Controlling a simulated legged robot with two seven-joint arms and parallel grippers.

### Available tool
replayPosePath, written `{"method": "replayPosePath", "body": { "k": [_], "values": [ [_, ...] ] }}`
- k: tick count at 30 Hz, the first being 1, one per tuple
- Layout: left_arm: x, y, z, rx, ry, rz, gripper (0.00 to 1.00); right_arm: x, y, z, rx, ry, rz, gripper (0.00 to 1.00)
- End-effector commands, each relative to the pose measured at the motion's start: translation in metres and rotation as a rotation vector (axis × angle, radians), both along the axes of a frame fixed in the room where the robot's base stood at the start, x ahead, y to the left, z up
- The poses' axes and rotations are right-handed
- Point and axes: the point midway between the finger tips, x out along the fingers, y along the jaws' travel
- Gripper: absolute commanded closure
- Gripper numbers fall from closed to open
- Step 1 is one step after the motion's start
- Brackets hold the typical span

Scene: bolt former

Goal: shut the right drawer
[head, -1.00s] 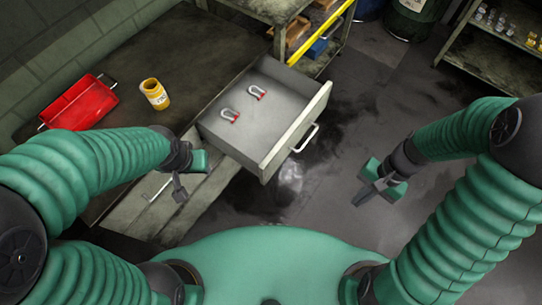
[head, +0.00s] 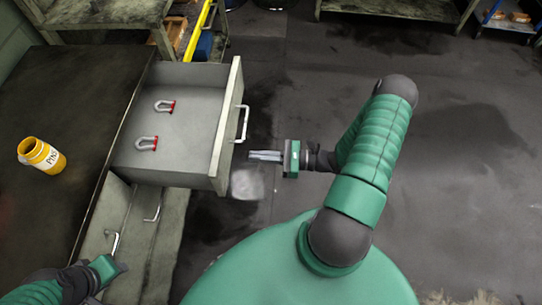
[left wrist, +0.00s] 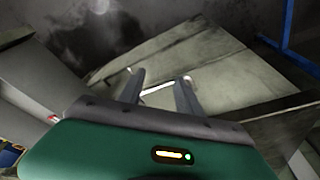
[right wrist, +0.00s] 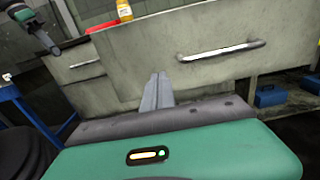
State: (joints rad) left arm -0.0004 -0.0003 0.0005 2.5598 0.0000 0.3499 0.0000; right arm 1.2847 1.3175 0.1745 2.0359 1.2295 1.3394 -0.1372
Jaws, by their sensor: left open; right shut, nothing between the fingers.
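The right drawer (head: 229,125) stands pulled out from the workbench, and two grey-and-red shackles (head: 165,106) (head: 146,143) lie inside it. Its front bears a bar handle (head: 243,123), which also shows in the right wrist view (right wrist: 221,51). My right gripper (head: 252,155) is shut and empty, to the right of the drawer front in the head view. Its fingers point at the front, with a small gap visible. My left gripper (head: 121,266) is low at the left, near the closed front beside the drawer. Its fingers are open in the left wrist view (left wrist: 160,88).
A yellow jar (head: 42,155) stands on the dark worktop (head: 75,95). Another handle (head: 115,243) is on the front near my left gripper. Shelving (head: 105,15) stands behind the drawer. The floor to the right is mostly clear.

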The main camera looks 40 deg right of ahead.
Motion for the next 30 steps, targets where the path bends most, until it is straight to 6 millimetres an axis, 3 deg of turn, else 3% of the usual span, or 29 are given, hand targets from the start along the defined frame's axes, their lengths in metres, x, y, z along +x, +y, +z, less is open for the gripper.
{"method": "replayPosePath", "body": {
  "k": [3, 10, 30],
  "values": [
    [0.0, 0.0, -0.002, 0.0, 0.0, 0.001, 0.59, 0.019, 0.019, 0.0, 0.001, 0.0, 0.005, 1.0],
    [0.0, 0.0, -0.004, 0.0, 0.001, 0.001, 0.59, 0.044, 0.037, 0.0, 0.002, 0.001, 0.002, 1.0],
    [0.0, 0.0, -0.001, 0.0, 0.001, 0.001, 0.59, 0.053, 0.045, 0.001, 0.001, 0.0, 0.002, 1.0]
  ]
}}
